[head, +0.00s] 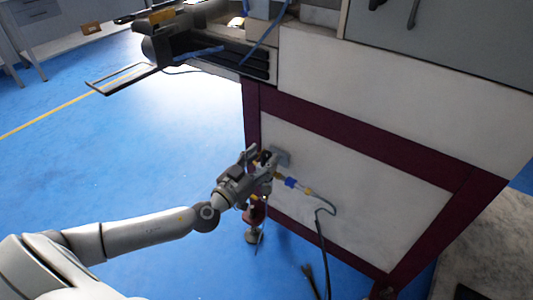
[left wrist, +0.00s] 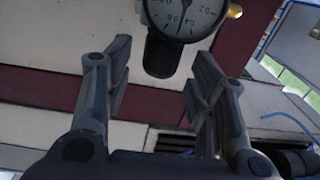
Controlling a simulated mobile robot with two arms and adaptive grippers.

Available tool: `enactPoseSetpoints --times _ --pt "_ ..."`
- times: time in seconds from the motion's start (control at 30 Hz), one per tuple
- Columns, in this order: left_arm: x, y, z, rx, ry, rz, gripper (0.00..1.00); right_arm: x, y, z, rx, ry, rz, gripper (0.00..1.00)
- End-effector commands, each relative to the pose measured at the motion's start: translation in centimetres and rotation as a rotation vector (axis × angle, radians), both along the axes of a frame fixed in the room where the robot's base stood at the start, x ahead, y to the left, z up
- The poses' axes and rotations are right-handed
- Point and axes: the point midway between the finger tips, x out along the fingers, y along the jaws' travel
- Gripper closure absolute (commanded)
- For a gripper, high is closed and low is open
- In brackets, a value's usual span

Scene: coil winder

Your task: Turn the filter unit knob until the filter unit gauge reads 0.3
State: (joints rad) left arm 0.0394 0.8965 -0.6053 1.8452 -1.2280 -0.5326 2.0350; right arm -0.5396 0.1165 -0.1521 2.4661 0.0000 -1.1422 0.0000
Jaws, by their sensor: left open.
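The filter unit gauge (left wrist: 185,18) is a round white dial with a dark rim at the top of the left wrist view, cut off by the frame edge. Its numbers appear turned and its reading is too small to tell. Just below it is a dark, rounded part (left wrist: 161,56), likely the filter unit knob. My left gripper (left wrist: 160,85) is open, with one finger on each side of and below this dark part, without visible contact. In the head view my left gripper (head: 265,163) is at the machine's side panel and hides most of the filter unit. My right gripper is not in view.
The machine's pale side panel (head: 370,185) has a dark red frame (head: 350,130). A blue fitting (head: 291,182) leads to a dark hose (head: 320,240) hanging beside the panel. The blue floor (head: 130,160) to the left is clear.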

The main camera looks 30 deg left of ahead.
Motion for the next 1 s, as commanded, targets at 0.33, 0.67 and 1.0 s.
enactPoseSetpoints --times 0.33,0.67,1.0 --pt "2.5 -0.3 0.0 -0.001 0.000 0.000 0.49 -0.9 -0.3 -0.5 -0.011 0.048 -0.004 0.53" --pt "2.6 -0.3 0.0 -0.001 0.001 -0.001 0.53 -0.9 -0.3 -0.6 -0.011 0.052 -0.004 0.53" --pt "2.6 -0.3 0.0 0.000 0.001 -0.001 0.95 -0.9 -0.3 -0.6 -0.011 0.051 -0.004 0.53"
